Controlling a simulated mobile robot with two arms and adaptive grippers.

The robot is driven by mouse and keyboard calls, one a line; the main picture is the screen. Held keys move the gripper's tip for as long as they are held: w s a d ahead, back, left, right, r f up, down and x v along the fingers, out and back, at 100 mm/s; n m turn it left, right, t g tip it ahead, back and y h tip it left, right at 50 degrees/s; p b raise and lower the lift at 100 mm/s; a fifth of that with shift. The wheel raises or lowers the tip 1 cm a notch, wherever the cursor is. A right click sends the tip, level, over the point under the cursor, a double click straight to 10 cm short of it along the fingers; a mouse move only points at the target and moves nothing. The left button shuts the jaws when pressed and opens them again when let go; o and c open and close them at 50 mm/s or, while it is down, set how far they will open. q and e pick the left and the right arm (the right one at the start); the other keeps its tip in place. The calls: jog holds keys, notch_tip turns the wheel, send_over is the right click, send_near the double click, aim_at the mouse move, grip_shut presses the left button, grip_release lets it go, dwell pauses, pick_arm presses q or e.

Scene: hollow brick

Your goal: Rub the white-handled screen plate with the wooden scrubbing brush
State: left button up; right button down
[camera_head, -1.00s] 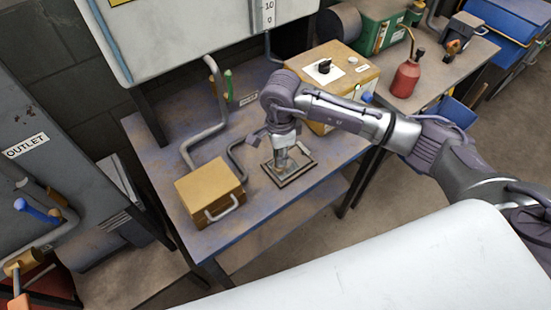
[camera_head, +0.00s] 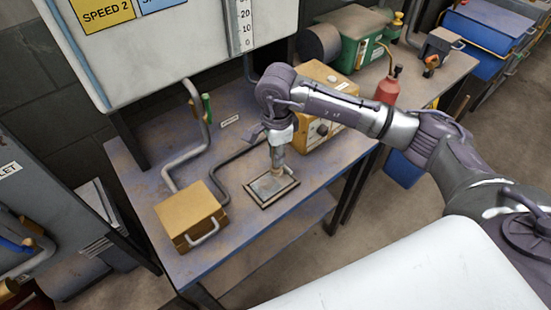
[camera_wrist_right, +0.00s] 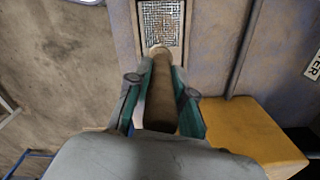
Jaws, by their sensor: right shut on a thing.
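The screen plate (camera_head: 266,188) lies flat on the blue-edged worktable in the head view, a grey mesh panel in a dark frame. Its mesh (camera_wrist_right: 161,24) shows at the top of the right wrist view; I cannot make out its white handle. My right gripper (camera_head: 278,158) points down over the plate's far side. It is shut on the wooden scrubbing brush (camera_wrist_right: 161,88), whose brown handle lies between the two green-padded fingers. The brush's far end overlaps the mesh's near edge in the wrist view; I cannot tell whether it touches. My left gripper is not in view.
A yellow box (camera_head: 188,212) with a metal handle stands left of the plate. Grey and black pipes run behind it. A tan control box (camera_head: 325,78) and a red oil can (camera_head: 387,90) stand to the right. The table front (camera_head: 225,240) is bare.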

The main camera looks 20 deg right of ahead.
jog(key=shift+w+d+r, duration=0.1)
jog(key=shift+r, duration=0.45)
jog(key=shift+d+r+p, duration=0.15)
jog(key=shift+r+p, duration=0.35)
jog(key=shift+r, duration=0.8)
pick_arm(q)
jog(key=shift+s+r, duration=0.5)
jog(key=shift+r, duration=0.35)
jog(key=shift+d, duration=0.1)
pick_arm(e)
jog(key=shift+f, duration=0.1)
